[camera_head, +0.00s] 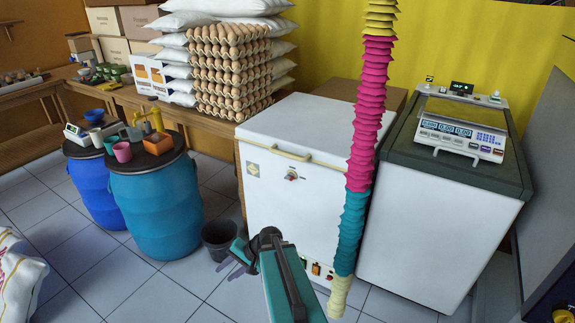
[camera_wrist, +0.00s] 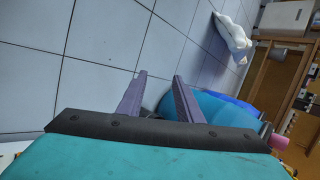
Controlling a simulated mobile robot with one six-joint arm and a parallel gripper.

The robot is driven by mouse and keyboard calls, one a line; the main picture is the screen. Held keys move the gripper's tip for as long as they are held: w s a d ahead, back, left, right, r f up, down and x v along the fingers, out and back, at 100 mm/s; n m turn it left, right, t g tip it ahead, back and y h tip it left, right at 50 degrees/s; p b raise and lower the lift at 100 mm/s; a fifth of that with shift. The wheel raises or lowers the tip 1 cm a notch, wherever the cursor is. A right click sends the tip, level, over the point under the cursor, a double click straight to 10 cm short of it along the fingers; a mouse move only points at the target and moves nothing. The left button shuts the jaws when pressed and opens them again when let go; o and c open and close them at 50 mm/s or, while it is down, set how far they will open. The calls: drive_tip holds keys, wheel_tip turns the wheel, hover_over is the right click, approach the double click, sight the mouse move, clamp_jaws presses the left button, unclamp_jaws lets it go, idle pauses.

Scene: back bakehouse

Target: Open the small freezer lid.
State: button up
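A white chest freezer (camera_head: 262,184) stands in the middle of the head view. Its white lid (camera_head: 310,122) lies shut, with a pale bar handle (camera_head: 310,158) along the front edge and a round lock below it. My gripper (camera_head: 228,268) is low, in front of the freezer's lower left and well below the handle. In the wrist view its two purple fingers (camera_wrist: 159,75) are apart with nothing between them. They point over floor tiles, and the freezer handle does not show there.
A tall column of coloured, cup-like pieces (camera_head: 367,130) crosses the freezer's front right. A dark-topped chest (camera_head: 430,235) with a scale (camera_head: 465,125) stands right. Blue drums (camera_head: 158,205), a dark bucket (camera_head: 220,238) and stacked egg trays (camera_head: 232,75) are left.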

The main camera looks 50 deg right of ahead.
drive_tip(key=w+d+r+m+t+h+b, duration=0.1)
drive_tip(key=w+d+r+m+t+b, duration=0.15)
drive_tip(key=d+r, duration=0.6)
drive_tip(key=m+t+h+b, duration=0.5)
drive_tip(key=m+t+h, duration=0.2)
drive_tip(key=t, duration=0.1)
approach(288, 155)
drive_tip(key=s, duration=0.3)
drive_tip(key=shift+d+f, duration=0.15)
drive_tip(key=shift+f, duration=0.05)
drive_tip(key=w, duration=0.4)
drive_tip(key=w+d+b, duration=0.1)
drive_tip(key=w, duration=0.4)
drive_tip(key=w+f, duration=0.1)
drive_tip(key=w, duration=0.3)
drive_tip(key=shift+w+d+f, duration=0.1)
drive_tip(key=shift+w+d, duration=0.2)
drive_tip(key=shift+d, duration=0.1)
drive_tip(key=shift+c, duration=0.5)
clamp_jaws()
